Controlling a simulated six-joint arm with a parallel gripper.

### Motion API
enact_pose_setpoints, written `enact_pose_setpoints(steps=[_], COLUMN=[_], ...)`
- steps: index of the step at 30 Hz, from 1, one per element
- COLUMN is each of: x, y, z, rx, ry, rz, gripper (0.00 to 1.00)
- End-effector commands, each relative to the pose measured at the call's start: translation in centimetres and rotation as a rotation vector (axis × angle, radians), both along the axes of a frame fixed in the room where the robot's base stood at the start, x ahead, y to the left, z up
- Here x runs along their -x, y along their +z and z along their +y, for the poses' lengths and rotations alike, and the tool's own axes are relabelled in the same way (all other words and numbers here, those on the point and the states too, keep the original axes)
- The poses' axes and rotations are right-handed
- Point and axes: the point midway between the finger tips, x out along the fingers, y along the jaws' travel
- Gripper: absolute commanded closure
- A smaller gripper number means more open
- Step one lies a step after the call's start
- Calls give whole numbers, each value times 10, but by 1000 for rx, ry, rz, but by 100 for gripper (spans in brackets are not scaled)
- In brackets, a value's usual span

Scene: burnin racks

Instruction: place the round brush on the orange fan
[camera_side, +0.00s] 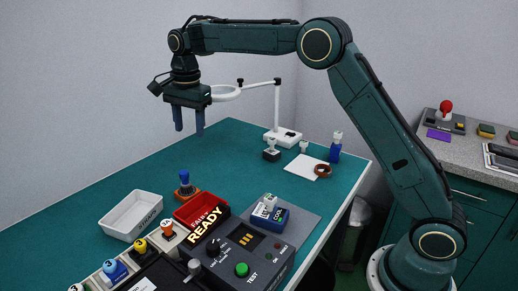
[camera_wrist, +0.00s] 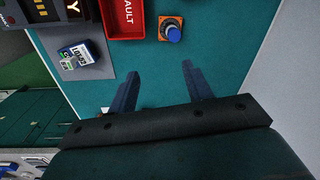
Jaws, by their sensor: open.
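The orange fan (camera_side: 187,193) is a small square piece lying on the green bench top, and it also shows at the top of the wrist view (camera_wrist: 163,36). A blue round-topped piece, which looks like the round brush (camera_side: 184,177), stands upright on the fan; it also shows in the wrist view (camera_wrist: 174,34). My gripper (camera_side: 189,130) is open and empty, high above the bench, with its fingers pointing down. In the wrist view my gripper (camera_wrist: 158,70) has its fingers spread and apart from the brush.
A red FAULT bin (camera_side: 178,222) and a white tray (camera_side: 107,220) stand near the fan. A dark tester (camera_side: 265,267) with a green button is in front. A magnifier lamp (camera_side: 277,105), white sheet (camera_side: 292,170) and brown ring (camera_side: 322,171) are farther back.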

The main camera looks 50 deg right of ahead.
Motion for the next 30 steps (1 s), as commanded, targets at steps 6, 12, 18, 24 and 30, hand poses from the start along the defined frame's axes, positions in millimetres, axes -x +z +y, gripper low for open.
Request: enact_pose_setpoints(steps=[6, 12, 18, 24, 30], x=[44, 88, 135, 185, 235], y=[42, 68, 87, 96, 96], z=[-8, -15, -21, -26, -31], rx=[15, 36, 67, 105, 152], ry=[169, 324, 478, 630, 781], rz=[-57, -106, -156, -201, -244], gripper=[50, 50, 50, 50, 50])
